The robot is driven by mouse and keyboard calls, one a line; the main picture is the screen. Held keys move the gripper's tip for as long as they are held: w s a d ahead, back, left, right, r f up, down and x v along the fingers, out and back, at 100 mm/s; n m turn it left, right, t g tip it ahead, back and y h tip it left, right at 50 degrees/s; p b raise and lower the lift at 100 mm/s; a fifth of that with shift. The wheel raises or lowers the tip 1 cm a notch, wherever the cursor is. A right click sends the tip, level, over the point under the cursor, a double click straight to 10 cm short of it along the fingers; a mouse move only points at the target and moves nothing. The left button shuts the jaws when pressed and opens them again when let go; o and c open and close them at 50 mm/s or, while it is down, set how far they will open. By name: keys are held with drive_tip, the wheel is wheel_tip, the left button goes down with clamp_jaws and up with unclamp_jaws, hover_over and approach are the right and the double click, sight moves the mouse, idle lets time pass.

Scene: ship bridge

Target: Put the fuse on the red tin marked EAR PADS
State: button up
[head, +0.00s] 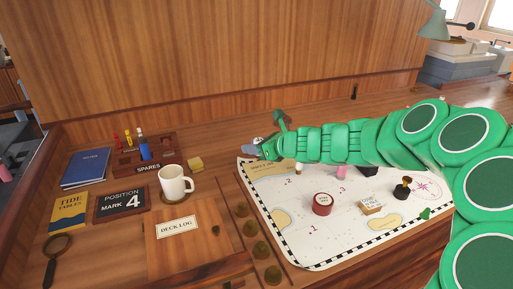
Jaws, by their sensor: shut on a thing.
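A round red tin (322,204) with a pale label on its lid sits on the chart; its lettering is too small to read. My gripper (261,146) is at the far left end of my green arm, over the chart's back left edge, behind and left of the tin. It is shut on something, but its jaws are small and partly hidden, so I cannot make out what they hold.
The chart (293,238) also bears a small labelled box (371,206), a black stamp (402,188) and a pink cylinder (341,172). Brass knobs (256,250) line the chart's left side.

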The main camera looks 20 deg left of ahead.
drive_tip(key=s+d+r, duration=0.2)
drive_tip(key=s+d, duration=0.3)
drive_tip(key=d, duration=0.4)
drive_tip(key=s+d+r+g, duration=0.1)
drive_tip(key=s+d, duration=0.4)
drive_tip(key=d, duration=0.4)
drive_tip(key=s+d+r, duration=0.2)
drive_tip(key=s+d, duration=0.3)
drive_tip(key=d, duration=0.4)
hover_over(318, 197)
drive_tip(key=shift+n, duration=0.4)
drive_tip(key=f, duration=0.6)
drive_tip(key=s+f, duration=0.1)
drive_tip(key=f, duration=0.2)
drive_tip(key=shift+d, duration=0.15)
drive_tip(key=shift+w+f, duration=0.5)
drive_tip(key=shift+f, duration=0.05)
drive_tip(key=shift+w+a+f, duration=0.1)
drive_tip(key=shift+a+f, duration=0.1)
drive_tip(key=shift+f, duration=1.45)
drive_tip(key=shift+f, duration=0.1)
